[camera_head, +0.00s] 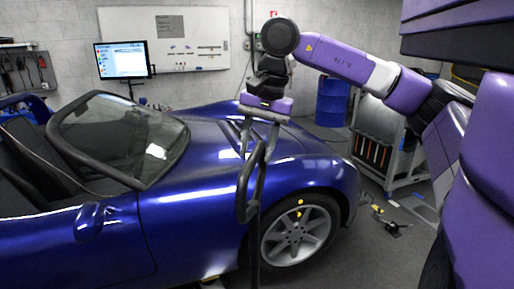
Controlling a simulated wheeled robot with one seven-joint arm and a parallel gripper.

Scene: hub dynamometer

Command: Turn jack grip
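The jack grip (243,200) is a dark looped handle on top of a thin upright pole, in front of the blue car's front wheel. My gripper (258,154) hangs from my purple arm and points down at the top of the grip. Its two grey fingers stand apart, one on the left and one on the right. The upper end of the grip overlaps the fingertips in the picture. I cannot tell whether they touch it. The pole's lower end is cut off by the picture's bottom edge.
The blue car (190,225) fills the left and middle, with its front wheel (297,236) just behind the pole. A monitor (122,60), a blue barrel (332,100) and a grey rack (377,135) stand behind. Tools (390,226) lie on the floor at right.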

